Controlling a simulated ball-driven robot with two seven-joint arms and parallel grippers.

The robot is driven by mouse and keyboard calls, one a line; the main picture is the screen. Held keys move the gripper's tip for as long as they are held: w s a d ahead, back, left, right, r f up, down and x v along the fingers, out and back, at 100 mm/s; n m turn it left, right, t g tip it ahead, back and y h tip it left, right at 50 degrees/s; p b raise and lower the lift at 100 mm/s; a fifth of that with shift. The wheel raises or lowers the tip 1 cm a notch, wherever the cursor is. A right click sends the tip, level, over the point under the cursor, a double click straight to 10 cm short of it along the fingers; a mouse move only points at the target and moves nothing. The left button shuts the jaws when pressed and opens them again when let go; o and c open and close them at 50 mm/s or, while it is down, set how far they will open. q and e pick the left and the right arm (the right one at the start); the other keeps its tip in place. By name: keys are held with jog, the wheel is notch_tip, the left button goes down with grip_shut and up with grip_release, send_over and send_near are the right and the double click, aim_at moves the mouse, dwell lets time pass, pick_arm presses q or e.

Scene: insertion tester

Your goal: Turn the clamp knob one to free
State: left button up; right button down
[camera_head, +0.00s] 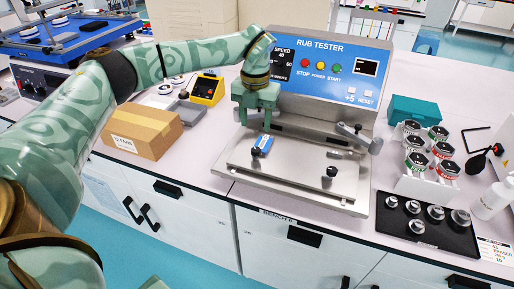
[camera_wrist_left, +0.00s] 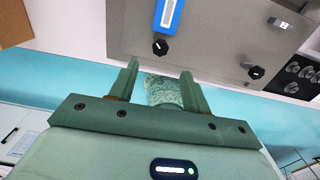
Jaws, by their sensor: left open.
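The rub tester (camera_head: 322,72) stands on the bench with a flat steel bed (camera_head: 290,178) in front. Two black clamp knobs sit on the bed: a left one (camera_head: 256,153) beside a blue-and-white block, and a right one (camera_head: 331,171). In the wrist view, one knob (camera_wrist_left: 160,47) is below the blue block and another (camera_wrist_left: 255,72) is to the right. No label shows which is knob one. My left gripper (camera_head: 256,122) is open and empty, above and behind the left knob; its fingers also show in the wrist view (camera_wrist_left: 160,70). My right gripper is out of view.
The blue block (camera_head: 262,143) lies close to the left knob. A metal arm (camera_head: 355,137) juts out at the tester's right. A cardboard box (camera_head: 143,130) stands left, and a black tray of metal weights (camera_head: 450,243) lies right. The bed's front is mostly clear.

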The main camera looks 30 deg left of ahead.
aim_at(256, 149)
pick_arm(q)
notch_tip(256, 149, down, 10)
jog(key=shift+r+b, duration=0.25)
jog(key=shift+b, duration=0.95)
jog(key=c, duration=1)
